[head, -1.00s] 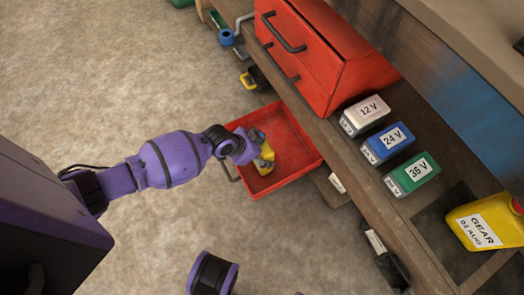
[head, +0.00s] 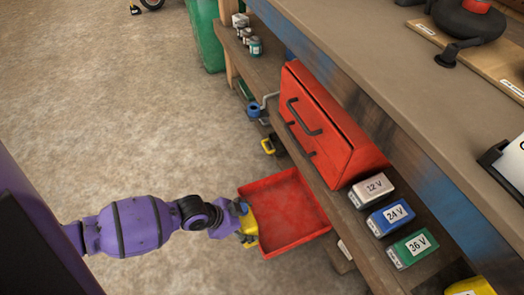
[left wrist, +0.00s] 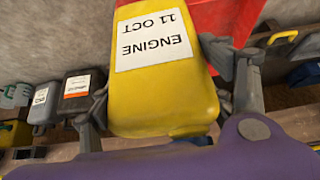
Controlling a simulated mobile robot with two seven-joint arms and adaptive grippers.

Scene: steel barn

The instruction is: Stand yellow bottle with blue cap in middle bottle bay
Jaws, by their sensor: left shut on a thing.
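My left gripper (head: 240,222) is shut on a yellow bottle (head: 249,232) at the left edge of the open red drawer. In the left wrist view the bottle (left wrist: 160,95) fills the middle between the two fingers (left wrist: 160,108), with a white label reading ENGINE 11 OCT upside down. The bottle bays are mostly outside the head view. My right gripper is not in view.
The red drawer (head: 292,205) looks empty. The red toolbox (head: 325,125) stands on the wooden shelf, with 12 V (head: 374,188), 24 V (head: 391,216) and 36 V (head: 411,248) packs beside it. Another yellow container (head: 470,288) is cut off at bottom right. Open floor lies left.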

